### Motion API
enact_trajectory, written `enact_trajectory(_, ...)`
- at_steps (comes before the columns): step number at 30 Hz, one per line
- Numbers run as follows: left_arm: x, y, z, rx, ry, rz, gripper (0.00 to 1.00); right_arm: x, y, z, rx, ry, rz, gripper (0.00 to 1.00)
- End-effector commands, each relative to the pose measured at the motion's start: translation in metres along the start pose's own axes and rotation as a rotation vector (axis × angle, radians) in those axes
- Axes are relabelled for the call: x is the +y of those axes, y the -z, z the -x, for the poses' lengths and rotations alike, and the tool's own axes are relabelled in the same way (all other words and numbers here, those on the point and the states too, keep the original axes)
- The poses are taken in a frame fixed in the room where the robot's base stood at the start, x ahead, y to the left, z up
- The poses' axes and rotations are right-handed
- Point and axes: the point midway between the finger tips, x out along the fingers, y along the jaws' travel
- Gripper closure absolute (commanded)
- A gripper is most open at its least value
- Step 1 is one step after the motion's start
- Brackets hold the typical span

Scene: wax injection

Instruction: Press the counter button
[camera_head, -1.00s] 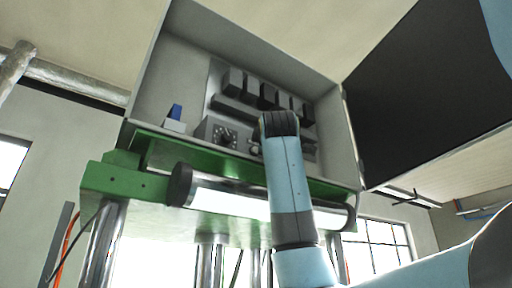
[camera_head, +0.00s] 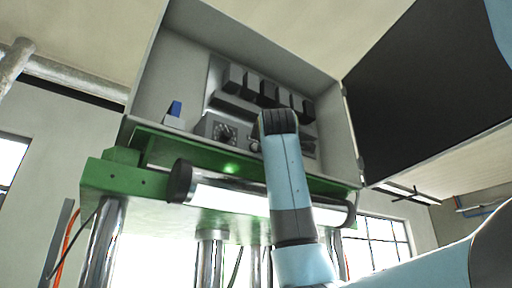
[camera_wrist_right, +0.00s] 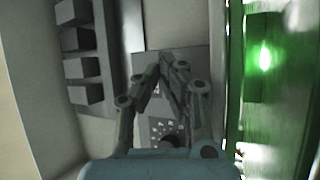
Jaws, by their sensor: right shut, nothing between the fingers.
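My right gripper (camera_wrist_right: 165,62) is shut and empty in the right wrist view, its fingertips together in front of a grey control panel (camera_wrist_right: 190,60) inside the open cabinet. A dark round dial with white marks (camera_wrist_right: 168,140) shows partly behind the fingers. In the head view my right wrist hides the gripper and part of the panel; the dial also shows there (camera_head: 224,132). I cannot pick out the counter button for certain, nor tell whether the fingertips touch the panel. My left gripper is not in view.
A green machine beam (camera_head: 118,182) and a horizontal cylinder (camera_head: 232,197) lie below. The black door panel (camera_head: 425,95) stands to the right.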

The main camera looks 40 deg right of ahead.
Motion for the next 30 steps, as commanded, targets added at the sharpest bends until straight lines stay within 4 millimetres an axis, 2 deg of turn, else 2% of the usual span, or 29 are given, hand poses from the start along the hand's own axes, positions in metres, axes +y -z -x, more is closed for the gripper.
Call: enact_trajectory(30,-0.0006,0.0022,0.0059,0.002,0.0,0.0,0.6,-0.0032,0.0037,-0.0066,0.0,0.0,0.0,1.0)
